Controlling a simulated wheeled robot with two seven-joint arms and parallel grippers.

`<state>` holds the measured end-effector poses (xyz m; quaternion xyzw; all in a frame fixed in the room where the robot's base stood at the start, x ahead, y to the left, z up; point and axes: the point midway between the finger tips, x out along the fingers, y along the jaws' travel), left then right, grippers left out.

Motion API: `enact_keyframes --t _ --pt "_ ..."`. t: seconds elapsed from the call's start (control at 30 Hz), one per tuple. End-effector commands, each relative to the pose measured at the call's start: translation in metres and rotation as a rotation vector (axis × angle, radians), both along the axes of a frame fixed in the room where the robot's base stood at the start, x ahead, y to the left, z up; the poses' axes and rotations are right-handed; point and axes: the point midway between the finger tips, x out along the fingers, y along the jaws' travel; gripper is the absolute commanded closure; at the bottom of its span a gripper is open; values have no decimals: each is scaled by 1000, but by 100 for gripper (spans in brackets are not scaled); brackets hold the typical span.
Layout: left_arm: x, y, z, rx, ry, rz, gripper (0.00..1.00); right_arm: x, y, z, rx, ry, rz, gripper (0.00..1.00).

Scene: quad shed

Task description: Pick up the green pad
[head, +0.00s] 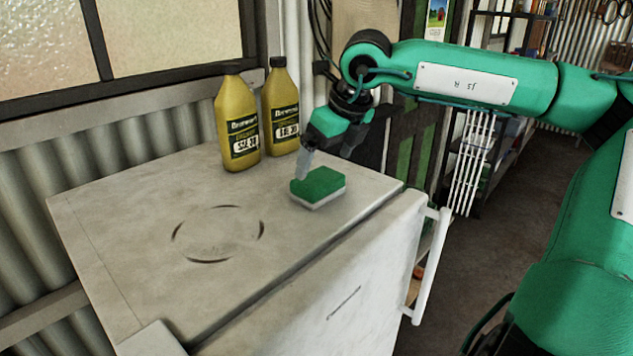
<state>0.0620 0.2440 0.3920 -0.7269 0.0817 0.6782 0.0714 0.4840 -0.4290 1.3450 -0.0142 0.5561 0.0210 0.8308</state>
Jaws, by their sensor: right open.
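The green pad (318,184) is a small block with a green top and a whitish lower layer. It lies flat on the white top of a fridge-like cabinet (130,238), near its front right edge. My right gripper (324,168) points down just above and behind the pad, with its fingers apart. One pale finger comes down near the pad's left back corner; whether it touches cannot be told. The other finger is dark and partly hidden behind the gripper body. My left gripper is not in view.
Two yellow bottles with black caps, a left one (238,125) and a right one (281,110), stand at the back of the top, left of my right gripper. A white door handle (431,265) sticks out at the front. The top's left part is clear.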

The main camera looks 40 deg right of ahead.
Motion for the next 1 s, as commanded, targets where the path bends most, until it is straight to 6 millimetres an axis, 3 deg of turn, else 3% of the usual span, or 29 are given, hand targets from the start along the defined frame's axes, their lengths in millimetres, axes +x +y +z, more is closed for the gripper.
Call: enact_keyframes --t 0.3,0.47,0.7,1.0 --pt "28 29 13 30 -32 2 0 7 1 -17 1 3 -1 0" --pt "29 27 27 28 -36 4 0 13 2 -34 3 4 1 0" --pt "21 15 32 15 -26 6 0 21 2 -54 1 1 -1 0" --pt "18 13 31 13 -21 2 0 22 2 -57 1 -2 -1 0"
